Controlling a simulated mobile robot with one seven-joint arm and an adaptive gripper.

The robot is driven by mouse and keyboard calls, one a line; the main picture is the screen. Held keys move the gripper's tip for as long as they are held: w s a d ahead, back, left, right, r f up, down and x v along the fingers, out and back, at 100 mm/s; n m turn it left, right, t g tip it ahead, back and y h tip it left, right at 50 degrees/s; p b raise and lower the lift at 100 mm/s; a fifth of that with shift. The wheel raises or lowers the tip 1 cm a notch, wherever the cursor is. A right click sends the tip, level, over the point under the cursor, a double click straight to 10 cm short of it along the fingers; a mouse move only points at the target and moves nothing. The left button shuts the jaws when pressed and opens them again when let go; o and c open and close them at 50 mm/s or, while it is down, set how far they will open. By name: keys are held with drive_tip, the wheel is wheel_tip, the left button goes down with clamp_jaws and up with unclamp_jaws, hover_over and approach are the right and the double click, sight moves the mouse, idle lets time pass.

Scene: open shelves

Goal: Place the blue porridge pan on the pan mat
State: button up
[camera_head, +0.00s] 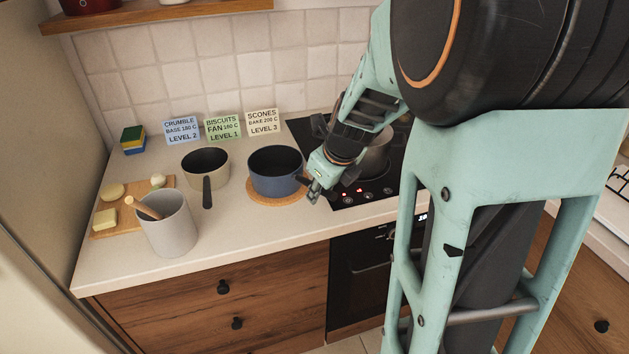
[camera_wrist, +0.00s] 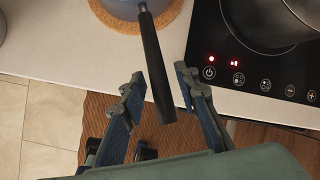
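The blue porridge pan (camera_head: 262,185) stands upright on the round cork pan mat (camera_head: 283,199), whose front edge shows below it. In the wrist view a part of the blue pan (camera_wrist: 122,8) and the mat (camera_wrist: 112,20) show at the top. The pan's black handle (camera_wrist: 152,62) points toward my gripper (camera_wrist: 160,74). My gripper is open, with one finger on each side of the handle and gaps between them. In the head view my gripper (camera_head: 314,193) is just right of the pan.
A black hob (camera_head: 345,200) with a steel pot (camera_head: 376,155) is to the right. A beige pan (camera_head: 205,163), a grey utensil pot (camera_head: 168,230) and a wooden board (camera_head: 104,232) stand left. Three recipe cards (camera_head: 222,128) stand behind. The counter's front edge is close to my gripper.

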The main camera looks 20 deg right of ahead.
drive_tip(key=p+v, duration=1.1)
drive_tip(key=v, duration=0.1)
idle(0.4)
